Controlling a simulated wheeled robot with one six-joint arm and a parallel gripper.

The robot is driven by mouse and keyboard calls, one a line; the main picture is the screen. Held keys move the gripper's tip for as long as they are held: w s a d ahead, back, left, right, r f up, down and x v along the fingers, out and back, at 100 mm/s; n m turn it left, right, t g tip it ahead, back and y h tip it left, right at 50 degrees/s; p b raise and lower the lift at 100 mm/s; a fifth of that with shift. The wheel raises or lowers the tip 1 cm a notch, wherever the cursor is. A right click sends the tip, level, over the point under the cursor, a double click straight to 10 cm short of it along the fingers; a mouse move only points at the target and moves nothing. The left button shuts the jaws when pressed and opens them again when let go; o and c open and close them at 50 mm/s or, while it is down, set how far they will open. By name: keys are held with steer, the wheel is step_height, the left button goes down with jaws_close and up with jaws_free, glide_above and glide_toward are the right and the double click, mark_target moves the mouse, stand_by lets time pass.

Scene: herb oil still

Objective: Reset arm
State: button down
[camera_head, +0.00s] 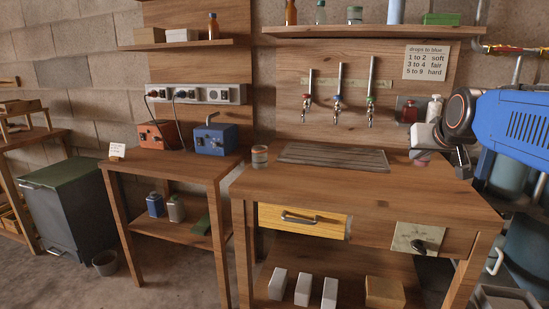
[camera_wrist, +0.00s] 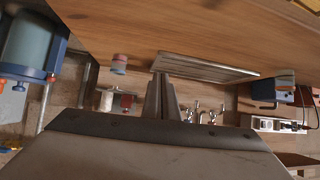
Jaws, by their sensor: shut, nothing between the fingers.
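My gripper (camera_head: 462,165) is at the right in the head view, above the right end of the wooden bench (camera_head: 350,195). In the wrist view my gripper (camera_wrist: 160,98) shows as two dark fingers close together, shut and with nothing between them. The fingers point toward the wall side of the bench. My blue arm comes in from the right edge of the head view and hides part of the wall behind it.
A slatted board (camera_head: 340,156) lies on the bench below three taps (camera_head: 338,100). A small jar (camera_head: 260,157) stands at its left; a pinkish-lidded jar (camera_wrist: 119,63) shows in the wrist view. Red and white bottles (camera_head: 434,108) stand near my arm. The bench front is clear.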

steer(key=s+a+f+n+g+y, duration=0.1)
steer(key=s+a+f+g, duration=0.2)
steer(key=s+f, duration=0.9)
steer(key=s+a+f+g, duration=0.3)
steer(key=s+a+f, duration=0.2)
steer(key=s+f, duration=0.8)
steer(key=s, duration=0.2)
steer(key=shift+s+a+n+y, duration=0.15)
steer(key=shift+s+n+y, duration=0.15)
steer(key=shift+n+y, duration=0.1)
